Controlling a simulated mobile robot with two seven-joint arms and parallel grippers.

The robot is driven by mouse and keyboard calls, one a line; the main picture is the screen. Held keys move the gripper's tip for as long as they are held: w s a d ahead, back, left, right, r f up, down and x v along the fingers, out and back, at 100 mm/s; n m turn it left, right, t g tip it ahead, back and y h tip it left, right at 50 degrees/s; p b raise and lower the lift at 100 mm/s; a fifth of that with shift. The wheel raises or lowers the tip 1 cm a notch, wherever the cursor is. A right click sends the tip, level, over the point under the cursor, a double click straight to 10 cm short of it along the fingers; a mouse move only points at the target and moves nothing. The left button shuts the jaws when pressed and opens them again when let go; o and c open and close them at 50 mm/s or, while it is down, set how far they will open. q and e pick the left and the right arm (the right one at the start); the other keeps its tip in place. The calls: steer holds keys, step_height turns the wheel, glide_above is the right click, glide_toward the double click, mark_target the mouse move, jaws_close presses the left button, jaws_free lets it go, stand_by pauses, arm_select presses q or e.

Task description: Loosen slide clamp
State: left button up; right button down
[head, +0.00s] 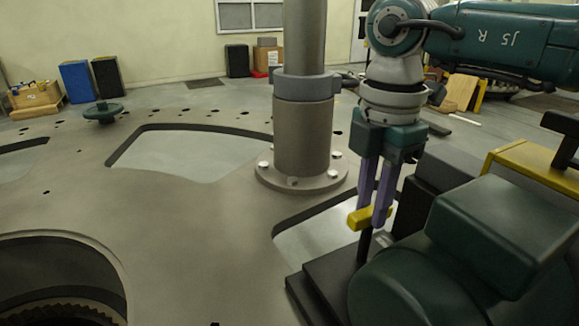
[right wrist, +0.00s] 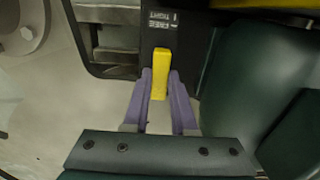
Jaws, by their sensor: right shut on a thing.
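The slide clamp's yellow lever (head: 360,218) sits on top of a thin dark post (head: 364,246) beside the green machine housing. My right gripper (head: 371,214) reaches down from above with its purple fingers on either side of the lever, shut on it. In the right wrist view the yellow lever (right wrist: 160,75) lies between the two fingertips (right wrist: 160,88), pointing toward the label. White lettering reading FREE and TIGHT (right wrist: 161,22) shows upside down on the dark plate beyond the lever. My left gripper is out of view.
A grey column (head: 303,130) with a bolted flange stands left of my right gripper on the wide turret plate (head: 190,230), which has large openings. A rounded green housing (head: 500,230) and a yellow block (head: 535,165) stand close on the right.

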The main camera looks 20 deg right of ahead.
steer(key=shift+n, duration=0.4)
steer(key=n, duration=0.3)
steer(key=shift+n+b, duration=0.35)
steer(key=shift+n, duration=0.05)
steer(key=n+b, duration=0.1)
steer(key=n, duration=0.3)
arm_select(q)
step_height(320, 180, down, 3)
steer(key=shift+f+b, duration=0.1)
steer(key=shift+b, duration=0.6)
arm_select(e)
steer(key=n, duration=0.5)
steer(key=shift+n, duration=0.4)
arm_select(q)
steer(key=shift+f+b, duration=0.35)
steer(key=shift+b, duration=0.05)
arm_select(e)
steer(key=n, duration=0.3)
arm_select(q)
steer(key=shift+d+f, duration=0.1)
arm_select(e)
steer(key=shift+n, duration=0.5)
steer(key=c, duration=0.7)
jaws_free()
